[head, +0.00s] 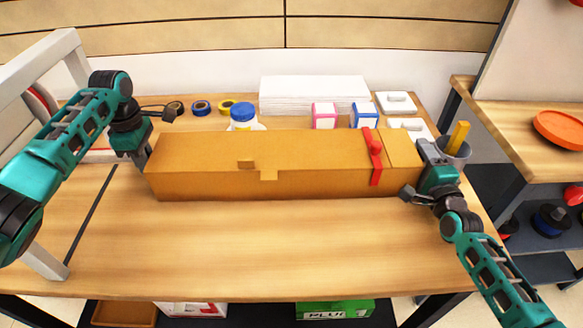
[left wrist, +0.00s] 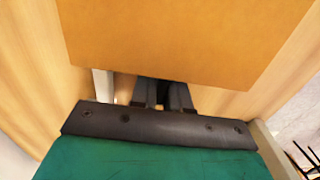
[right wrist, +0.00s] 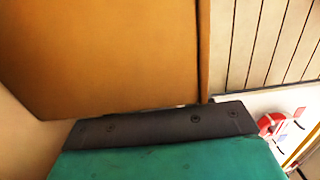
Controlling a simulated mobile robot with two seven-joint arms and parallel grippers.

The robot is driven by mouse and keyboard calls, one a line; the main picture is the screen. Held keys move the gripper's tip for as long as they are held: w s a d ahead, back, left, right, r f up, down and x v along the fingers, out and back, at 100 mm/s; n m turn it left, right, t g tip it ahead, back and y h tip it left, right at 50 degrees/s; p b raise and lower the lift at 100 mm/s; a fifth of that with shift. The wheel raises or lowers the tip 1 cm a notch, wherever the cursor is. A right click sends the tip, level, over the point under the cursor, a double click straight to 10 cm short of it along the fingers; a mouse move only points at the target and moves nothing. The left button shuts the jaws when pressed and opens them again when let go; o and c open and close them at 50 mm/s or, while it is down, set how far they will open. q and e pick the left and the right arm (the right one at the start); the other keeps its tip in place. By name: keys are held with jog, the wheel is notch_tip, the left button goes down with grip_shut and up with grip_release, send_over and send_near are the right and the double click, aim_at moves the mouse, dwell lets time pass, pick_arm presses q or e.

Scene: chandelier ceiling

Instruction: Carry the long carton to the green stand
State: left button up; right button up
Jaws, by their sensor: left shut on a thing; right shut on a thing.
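The long carton (head: 300,182) is an orange-brown box with a red band and red knob near its right end. It lies crosswise over the wooden table; I cannot tell whether it touches the top. My left gripper (head: 143,160) is shut on its left end. The carton's end fills the top of the left wrist view (left wrist: 190,35), with the dark fingers (left wrist: 163,93) against it. My right gripper (head: 418,176) is shut on its right end. The carton also fills much of the right wrist view (right wrist: 100,55), where the fingertips are hidden. I see no green stand.
Behind the carton are a white stack (head: 314,92), a blue-lidded jar (head: 243,115), tape rolls (head: 201,107) and small boxes (head: 324,116). The table front (head: 260,250) is clear. Another table (head: 500,120) with an orange dish (head: 560,129) stands right.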

pick_arm(q)
grip_shut()
pick_arm(e)
grip_shut()
pick_arm(q)
jog(key=shift+r, duration=0.15)
pick_arm(e)
jog(key=shift+r, duration=0.15)
